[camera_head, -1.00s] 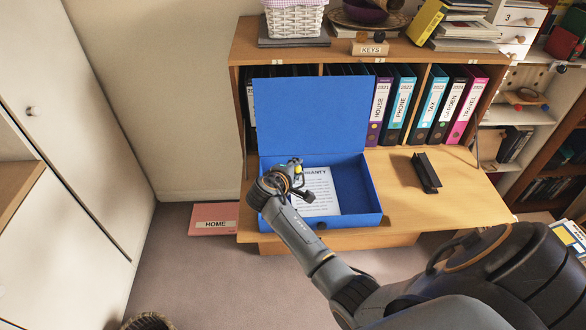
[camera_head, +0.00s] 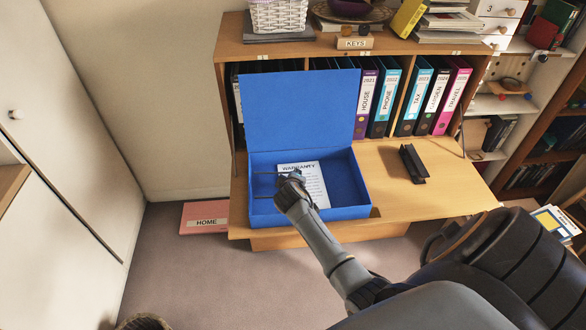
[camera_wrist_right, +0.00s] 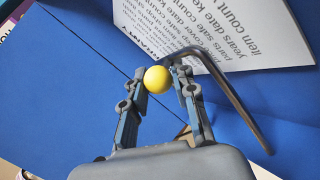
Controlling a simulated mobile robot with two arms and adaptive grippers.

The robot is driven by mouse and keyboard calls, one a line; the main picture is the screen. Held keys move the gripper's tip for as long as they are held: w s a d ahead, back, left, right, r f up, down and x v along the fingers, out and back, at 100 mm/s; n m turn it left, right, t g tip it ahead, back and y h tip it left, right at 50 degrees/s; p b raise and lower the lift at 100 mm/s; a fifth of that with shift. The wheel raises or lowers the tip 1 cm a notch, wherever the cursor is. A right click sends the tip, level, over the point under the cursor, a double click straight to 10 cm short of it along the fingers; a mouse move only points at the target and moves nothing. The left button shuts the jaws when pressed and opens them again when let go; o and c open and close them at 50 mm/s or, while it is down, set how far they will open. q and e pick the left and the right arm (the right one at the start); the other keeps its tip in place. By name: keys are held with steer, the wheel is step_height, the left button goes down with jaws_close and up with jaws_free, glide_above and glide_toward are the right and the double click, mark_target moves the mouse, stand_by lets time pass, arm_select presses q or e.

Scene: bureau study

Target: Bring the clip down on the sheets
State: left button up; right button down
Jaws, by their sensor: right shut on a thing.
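The blue box file (camera_head: 345,212) stands open on the desk flap with its lid up. White printed sheets headed "WARRANTY" (camera_head: 317,183) lie inside it, and they also show in the right wrist view (camera_wrist_right: 250,35). The clip is a dark bent metal bar (camera_wrist_right: 238,98) with a yellow ball knob (camera_wrist_right: 157,80). My right gripper (camera_head: 290,176) is inside the box outline, by the sheets' left edge. Its fingertips (camera_wrist_right: 160,78) are shut on the knob. The bar crosses the sheet's edge in the wrist view; I cannot tell whether it touches the paper. My left gripper is out of view.
A black hole punch or similar dark block (camera_head: 413,164) lies on the flap (camera_head: 390,195) to the right. Several ring binders (camera_head: 385,98) stand behind. A pink "HOME" folder (camera_head: 204,217) lies on the floor at the left. The flap's right part is mostly clear.

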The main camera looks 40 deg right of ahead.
steer(key=shift+s+d+f, duration=0.25)
steer(key=shift+s+f, duration=0.05)
steer(key=shift+f, duration=0.1)
steer(key=c, duration=1.1)
jaws_free()
steer(key=shift+d, duration=0.1)
steer(key=shift+r, duration=0.15)
steer(key=v, duration=1.2)
steer(key=shift+w, duration=0.15)
